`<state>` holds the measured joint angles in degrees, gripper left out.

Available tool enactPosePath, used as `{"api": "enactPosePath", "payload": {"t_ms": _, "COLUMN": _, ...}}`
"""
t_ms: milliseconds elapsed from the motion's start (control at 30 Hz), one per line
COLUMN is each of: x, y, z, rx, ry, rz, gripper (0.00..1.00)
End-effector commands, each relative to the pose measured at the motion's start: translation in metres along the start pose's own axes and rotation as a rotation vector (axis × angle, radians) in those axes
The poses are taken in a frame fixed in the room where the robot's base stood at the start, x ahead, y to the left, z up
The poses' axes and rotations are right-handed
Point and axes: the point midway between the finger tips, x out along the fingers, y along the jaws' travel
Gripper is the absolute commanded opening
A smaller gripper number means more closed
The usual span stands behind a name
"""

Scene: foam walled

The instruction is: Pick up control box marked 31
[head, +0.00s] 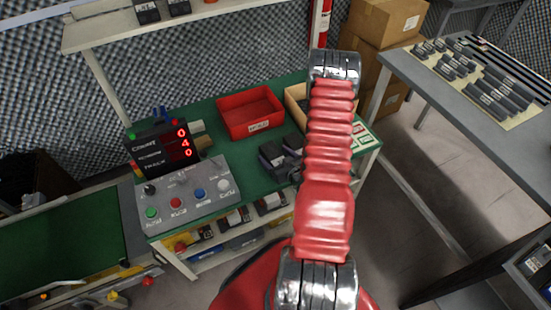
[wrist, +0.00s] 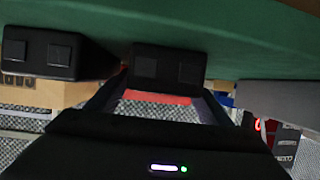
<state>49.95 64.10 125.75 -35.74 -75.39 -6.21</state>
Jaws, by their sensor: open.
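Two dark boxes stand on the green tabletop (head: 215,125), the left one (head: 271,156) and the right one (head: 292,145) partly hidden by my red arm. No number 31 is readable on either, so I cannot tell which is the control box marked 31. The wrist view appears upside down, with the green top above. There one black box (wrist: 50,53) is at the left and another black box (wrist: 167,67) is in the middle, ahead of my gripper (wrist: 163,90). The jaws are open, their tips near the middle box's sides; contact is unclear.
A red tray (head: 250,112) and a tan bin (head: 296,105) stand behind the boxes. A grey button panel (head: 187,193) and a red-digit display (head: 163,146) are left. Cardboard boxes (head: 385,20) and a grey table (head: 455,90) are right.

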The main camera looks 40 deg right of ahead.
Motion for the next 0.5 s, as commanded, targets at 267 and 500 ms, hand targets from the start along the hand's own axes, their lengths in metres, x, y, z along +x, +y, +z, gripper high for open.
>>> {"api": "enactPosePath", "payload": {"t_ms": 267, "x": -0.0002, "y": 0.0001, "z": -0.0001, "rx": 0.0, "ry": 0.0, "rz": 0.0, "gripper": 0.66}}
{"api": "enactPosePath", "payload": {"t_ms": 500, "x": -0.0002, "y": 0.0002, "z": -0.0001, "rx": 0.0, "ry": 0.0, "rz": 0.0, "gripper": 0.49}}
